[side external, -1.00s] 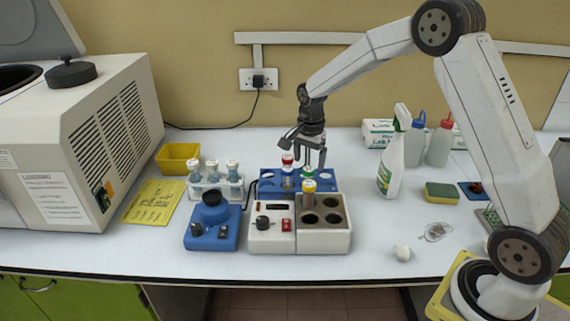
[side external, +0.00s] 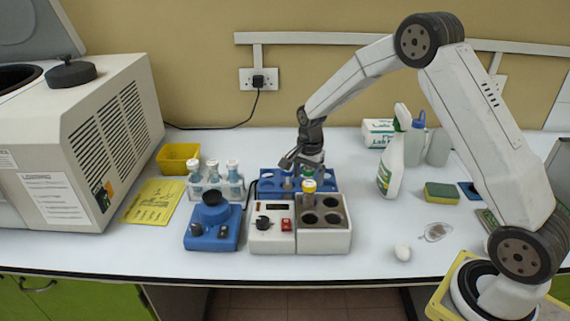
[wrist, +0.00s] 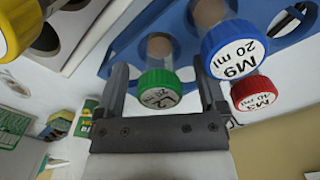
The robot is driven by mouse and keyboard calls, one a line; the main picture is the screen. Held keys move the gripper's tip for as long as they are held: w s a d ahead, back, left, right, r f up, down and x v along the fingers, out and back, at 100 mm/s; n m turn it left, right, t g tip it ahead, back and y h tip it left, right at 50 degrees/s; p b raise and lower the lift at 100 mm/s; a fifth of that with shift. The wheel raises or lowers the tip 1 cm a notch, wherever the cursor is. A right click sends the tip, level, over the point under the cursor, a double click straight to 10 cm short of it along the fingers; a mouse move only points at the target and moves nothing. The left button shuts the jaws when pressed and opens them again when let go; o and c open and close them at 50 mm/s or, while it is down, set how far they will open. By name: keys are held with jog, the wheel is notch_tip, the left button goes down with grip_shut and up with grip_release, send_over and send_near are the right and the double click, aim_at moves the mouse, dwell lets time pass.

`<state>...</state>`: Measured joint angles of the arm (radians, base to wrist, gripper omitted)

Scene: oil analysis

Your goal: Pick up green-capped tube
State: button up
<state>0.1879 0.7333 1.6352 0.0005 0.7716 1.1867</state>
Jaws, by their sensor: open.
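The green-capped tube (wrist: 160,88) stands in the blue rack (side external: 329,181). In the wrist view it lies between the two fingers of my gripper (wrist: 163,76), with a gap on each side. My gripper is open. In the side external view my gripper (side external: 305,165) is low over the rack and hides most of the tube tops. Beside the right finger in the wrist view are a blue-capped tube (wrist: 232,46) and a red-capped tube (wrist: 254,91). A yellow-capped tube (side external: 309,187) stands in the grey block in front of the rack.
The heater block unit (side external: 324,240) stands right in front of the rack, with a blue mixer (side external: 212,232) to its left. A spray bottle (side external: 391,157) stands to the right.

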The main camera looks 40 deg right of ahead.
dwell(0.3)
grip_shut()
jog(key=shift+r, duration=5)
